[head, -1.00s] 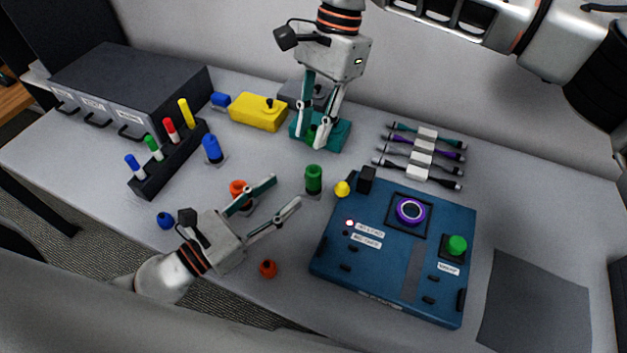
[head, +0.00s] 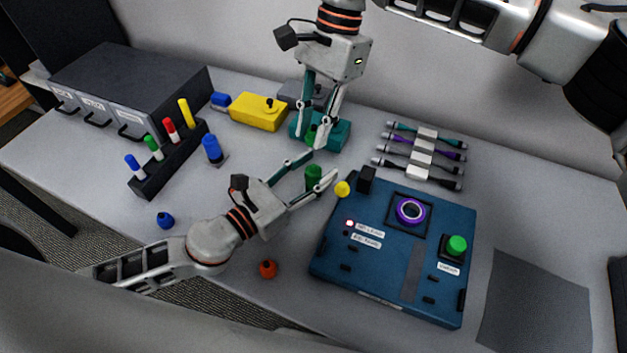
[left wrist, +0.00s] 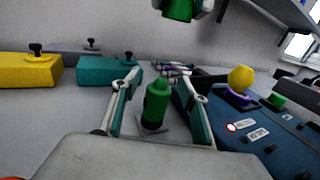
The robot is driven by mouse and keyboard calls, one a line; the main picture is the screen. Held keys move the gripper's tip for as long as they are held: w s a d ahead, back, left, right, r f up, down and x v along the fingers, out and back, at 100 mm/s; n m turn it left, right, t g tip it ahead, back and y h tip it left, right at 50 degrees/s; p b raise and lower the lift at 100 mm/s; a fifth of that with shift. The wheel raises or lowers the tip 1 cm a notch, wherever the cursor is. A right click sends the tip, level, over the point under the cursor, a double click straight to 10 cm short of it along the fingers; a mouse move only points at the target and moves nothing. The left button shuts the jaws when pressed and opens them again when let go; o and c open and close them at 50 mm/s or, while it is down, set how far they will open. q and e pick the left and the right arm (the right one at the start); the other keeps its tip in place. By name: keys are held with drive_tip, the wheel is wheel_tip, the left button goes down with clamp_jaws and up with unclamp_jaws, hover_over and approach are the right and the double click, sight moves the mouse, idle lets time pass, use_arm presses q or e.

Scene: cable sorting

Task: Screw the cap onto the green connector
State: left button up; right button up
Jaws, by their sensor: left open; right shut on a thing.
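The green connector (head: 313,180) stands upright on the table, left of the blue panel. In the left wrist view the green connector (left wrist: 155,108) stands between the fingers of my left gripper (left wrist: 160,88). In the head view my left gripper (head: 319,165) is open, one finger on each side of the connector; I cannot tell whether either touches it. My right gripper (head: 314,142) is shut on the green cap (head: 311,133) in front of the teal box. In the left wrist view the green cap (left wrist: 180,9) hangs above and slightly right of the connector, apart from it.
The blue panel (head: 390,275) lies close on the right, with a yellow knob (head: 342,189) at its left corner. The teal box (head: 340,134) and yellow box (head: 258,112) stand behind.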

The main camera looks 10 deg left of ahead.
use_arm(q)
clamp_jaws()
use_arm(e)
hover_over(309, 175)
drive_tip(key=w, duration=0.1)
drive_tip(key=shift+w+d+f, duration=0.1)
drive_tip(key=shift+d+f, duration=0.05)
drive_tip(key=shift+f, duration=1.1)
drive_tip(key=shift+w+d+f, duration=0.1)
drive_tip(key=shift+d+f, duration=0.05)
drive_tip(key=shift+f, duration=1.1)
drive_tip(key=shift+f, duration=0.1)
drive_tip(key=shift+f, duration=0.8)
drive_tip(key=shift+f, duration=0.4)
drive_tip(key=shift+s+f, duration=0.1)
drive_tip(key=shift+f, duration=0.15)
